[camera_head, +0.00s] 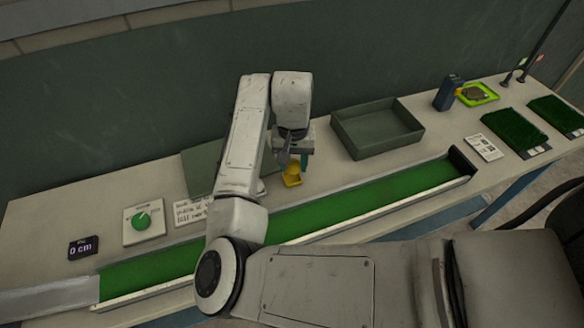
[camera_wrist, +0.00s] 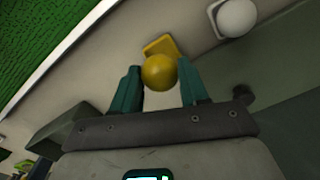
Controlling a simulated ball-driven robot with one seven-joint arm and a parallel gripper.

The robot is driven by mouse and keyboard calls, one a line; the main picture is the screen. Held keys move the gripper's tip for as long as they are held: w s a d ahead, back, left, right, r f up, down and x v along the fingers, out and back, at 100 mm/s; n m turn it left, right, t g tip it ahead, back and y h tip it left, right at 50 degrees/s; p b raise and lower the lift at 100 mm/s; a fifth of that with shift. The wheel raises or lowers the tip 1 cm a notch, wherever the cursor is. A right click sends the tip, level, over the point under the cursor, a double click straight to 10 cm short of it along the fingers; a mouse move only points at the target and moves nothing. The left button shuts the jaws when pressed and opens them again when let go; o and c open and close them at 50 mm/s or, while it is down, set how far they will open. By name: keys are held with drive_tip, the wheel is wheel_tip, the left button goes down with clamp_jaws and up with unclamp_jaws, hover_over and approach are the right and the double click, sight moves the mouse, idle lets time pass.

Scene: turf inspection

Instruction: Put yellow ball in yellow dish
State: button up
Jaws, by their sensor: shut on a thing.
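The yellow ball (camera_wrist: 159,72) is between the two teal fingers of my gripper (camera_wrist: 160,68) in the wrist view, and the fingers are shut on it. The yellow dish (camera_wrist: 160,44) is a small square dish, partly hidden behind the ball in that view. In the head view the yellow dish (camera_head: 291,181) sits on the table just below my gripper (camera_head: 294,166), between the turf track and the wall. The ball is hard to tell apart from the dish there. Whether the ball touches the dish cannot be told.
A white ball (camera_wrist: 237,16) in a white dish lies close by. A green turf track (camera_head: 370,199) with raised edges runs along the table front. A grey open tray (camera_head: 376,130) stands to the right. A dial box (camera_head: 144,221) and a display (camera_head: 83,248) stand left.

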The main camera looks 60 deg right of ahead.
sight(292, 170)
drive_tip(key=shift+w+d+f, duration=0.1)
drive_tip(key=shift+w+f, duration=0.15)
drive_tip(key=shift+f, duration=0.1)
drive_tip(key=shift+f+p, duration=0.45)
drive_tip(key=shift+f, duration=1.1)
drive_tip(key=o, duration=1.1)
drive_tip(key=shift+f, duration=0.1)
wheel_tip(292, 170, up, 12)
drive_tip(key=shift+r+b, duration=0.15)
drive_tip(key=shift+b, duration=0.55)
